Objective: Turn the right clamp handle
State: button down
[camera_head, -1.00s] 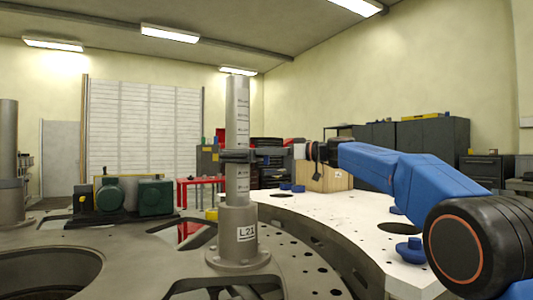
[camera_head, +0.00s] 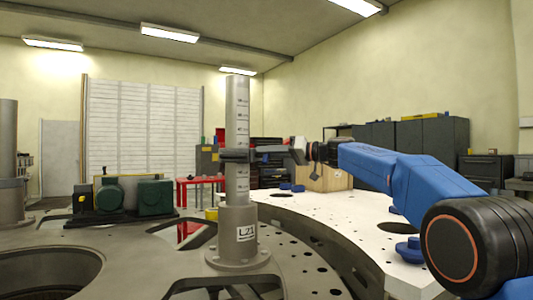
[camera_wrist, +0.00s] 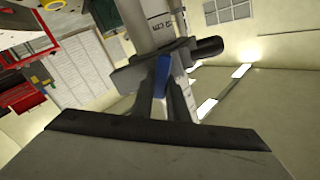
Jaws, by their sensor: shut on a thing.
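A grey upright column (camera_head: 237,115) with scale marks stands in a flanged base labelled L21 (camera_head: 237,235). A dark clamp collar (camera_head: 236,155) is around the column at mid-height. In the wrist view, the column (camera_wrist: 148,22) and the collar (camera_wrist: 132,74) appear tilted. A blue clamp handle (camera_wrist: 161,76) shows between the fingers of my gripper (camera_wrist: 167,88), which is shut on it. The fingers hide part of the handle. A dark cylindrical knob (camera_wrist: 208,47) sticks out from the collar.
A white plate (camera_head: 345,215) with holes and blue knobs (camera_head: 409,250) lies below my arm. A green motor unit (camera_head: 120,197) stands at the left. Another grey column (camera_head: 9,160) is at the far left. The air around the column's upper part is clear.

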jog(key=m, duration=0.6)
jog(key=shift+w+d+f+m, duration=0.1)
jog(key=shift+w+f+m, duration=0.2)
jog(key=m, duration=0.5)
jog(key=shift+w+f+m, duration=0.1)
jog(key=shift+f+m, duration=0.3)
jog(key=c, duration=1.7)
grip_release()
jog(key=shift+d, duration=0.1)
jog(key=v, duration=1.7)
jog(key=shift+d, duration=0.15)
